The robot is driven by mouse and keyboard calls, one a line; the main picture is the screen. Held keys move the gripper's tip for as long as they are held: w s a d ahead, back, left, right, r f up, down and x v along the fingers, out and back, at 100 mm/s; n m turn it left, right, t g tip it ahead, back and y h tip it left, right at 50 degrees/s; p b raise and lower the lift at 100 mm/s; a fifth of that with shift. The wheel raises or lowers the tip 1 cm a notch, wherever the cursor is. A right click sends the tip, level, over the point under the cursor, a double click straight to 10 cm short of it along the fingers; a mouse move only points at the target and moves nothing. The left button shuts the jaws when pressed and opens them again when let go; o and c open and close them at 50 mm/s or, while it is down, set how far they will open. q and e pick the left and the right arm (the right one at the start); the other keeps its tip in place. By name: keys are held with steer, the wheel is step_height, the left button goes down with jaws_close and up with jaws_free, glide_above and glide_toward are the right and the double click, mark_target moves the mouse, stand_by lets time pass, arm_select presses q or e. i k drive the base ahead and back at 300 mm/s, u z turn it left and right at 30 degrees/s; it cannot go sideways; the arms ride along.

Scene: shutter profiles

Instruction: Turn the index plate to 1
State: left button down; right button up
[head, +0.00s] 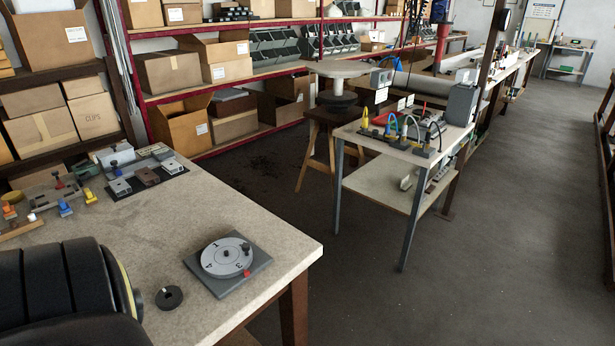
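The index plate (222,258) is a light grey disc on a dark grey square base (228,281), lying near the front right corner of the workbench. Numbers are marked on the disc: a 1 toward its far left side, a 4 toward the near left, and a 3 toward the near right. A small dark knob (245,247) stands on the disc's right side. A red marker (247,272) sits on the base at the disc's near right edge, close to the 3. Neither of my grippers shows; a black part of my own body fills the lower left.
A black ring (169,297) lies on the bench (150,225) left of the base. Clamps and small blocks (146,175) fill the bench's far left. A second table (400,148) with coloured cables stands beyond, with open floor between.

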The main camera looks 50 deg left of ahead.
mark_target(228, 258)
steer(key=i, duration=2.05)
steer(key=u, duration=4.25)
steer(key=i, duration=0.5)
steer(key=u, duration=0.05)
